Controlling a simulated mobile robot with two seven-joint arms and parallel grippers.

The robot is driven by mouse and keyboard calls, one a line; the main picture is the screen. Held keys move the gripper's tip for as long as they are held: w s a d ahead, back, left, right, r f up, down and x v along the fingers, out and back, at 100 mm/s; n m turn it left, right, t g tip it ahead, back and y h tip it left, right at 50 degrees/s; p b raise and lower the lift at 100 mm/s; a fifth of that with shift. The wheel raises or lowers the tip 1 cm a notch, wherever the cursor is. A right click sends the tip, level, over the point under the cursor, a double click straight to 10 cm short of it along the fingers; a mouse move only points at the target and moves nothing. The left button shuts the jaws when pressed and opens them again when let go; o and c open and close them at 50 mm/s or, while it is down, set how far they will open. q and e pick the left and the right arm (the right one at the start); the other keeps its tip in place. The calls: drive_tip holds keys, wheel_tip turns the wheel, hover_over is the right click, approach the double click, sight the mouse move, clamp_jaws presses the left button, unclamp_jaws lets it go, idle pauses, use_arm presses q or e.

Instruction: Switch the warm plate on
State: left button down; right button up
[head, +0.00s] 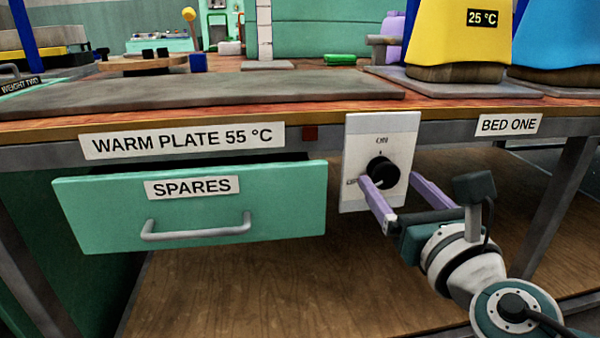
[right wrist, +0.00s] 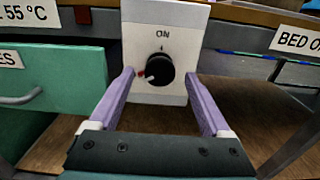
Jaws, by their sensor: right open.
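The warm plate (head: 215,92) is a flat grey slab on the bench top, above the label "WARM PLATE 55 °C" (head: 182,140). Its switch panel (head: 402,135) is a white plate on the bench front with a black knob (head: 382,173). In the right wrist view the knob (right wrist: 158,70) has its red and white pointer turned to the left, away from the "ON" mark at the top. My right gripper (head: 388,178) is open in front of the panel, its purple fingers on either side of the knob and apart from it. My left gripper is not in view.
A green drawer (head: 285,205) marked "SPARES" sits slightly pulled out, left of the panel. A yellow press body (head: 462,40) reading 25 °C stands above "BED ONE" (head: 509,125). A small dark red square (head: 310,133) is on the bench edge. Open space lies under the bench.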

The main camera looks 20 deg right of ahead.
drive_tip(key=shift+w+d, duration=0.1)
drive_tip(key=shift+w, duration=0.4)
drive_tip(key=shift+c, duration=0.2)
clamp_jaws()
